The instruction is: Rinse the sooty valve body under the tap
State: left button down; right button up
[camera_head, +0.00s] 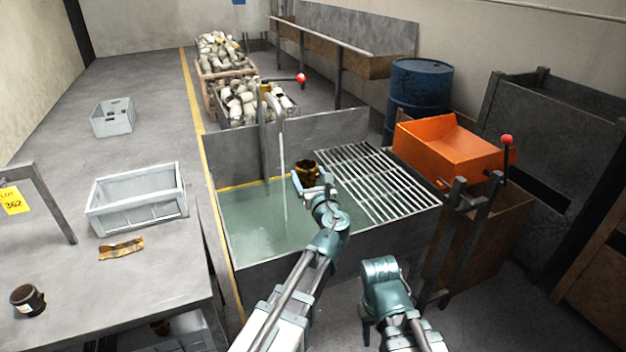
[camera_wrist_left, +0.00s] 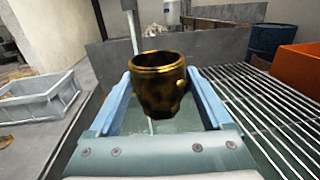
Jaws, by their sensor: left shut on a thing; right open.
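The valve body (camera_head: 306,171) is a brassy cup-like part with dark soot patches. My left gripper (camera_head: 312,185) is shut on it and holds it upright over the water basin (camera_head: 245,235). In the left wrist view the valve body (camera_wrist_left: 158,84) sits between the two blue fingers, its open rim up. The tap (camera_head: 277,104) stands at the basin's back, and a stream of water falls from it to the left of the valve body, apart from it. My right arm (camera_head: 385,285) shows at the lower middle; its fingertips are mostly hidden.
A slatted metal rack (camera_head: 385,185) adjoins the basin on the right, with an orange tray (camera_head: 448,150) beyond. A red-knobbed lever (camera_head: 301,79) is near the tap. The left bench (camera_head: 130,290) holds a grey crate (camera_head: 135,215), a dark ring-shaped part (camera_head: 27,300) and a brown rag (camera_head: 121,248).

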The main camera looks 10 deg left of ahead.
pick_arm(q)
jog(key=w+a+f+b, duration=0.2)
jog(key=w+a, duration=0.5)
jog(key=w, duration=0.1)
jog(key=shift+a, duration=0.25)
dwell(0.4)
jog(key=shift+f, duration=0.1)
jog(key=shift+w+d, duration=0.2)
dwell(0.4)
jog(key=shift+w+d, duration=0.25)
jog(key=shift+d, duration=0.05)
jog(key=shift+s+a, duration=0.15)
jog(key=shift+a, duration=0.05)
jog(key=shift+s+a, duration=0.3)
dwell(0.3)
jog(key=shift+w+d, duration=0.15)
jog(key=shift+w+d, duration=0.3)
jog(key=shift+d, duration=0.05)
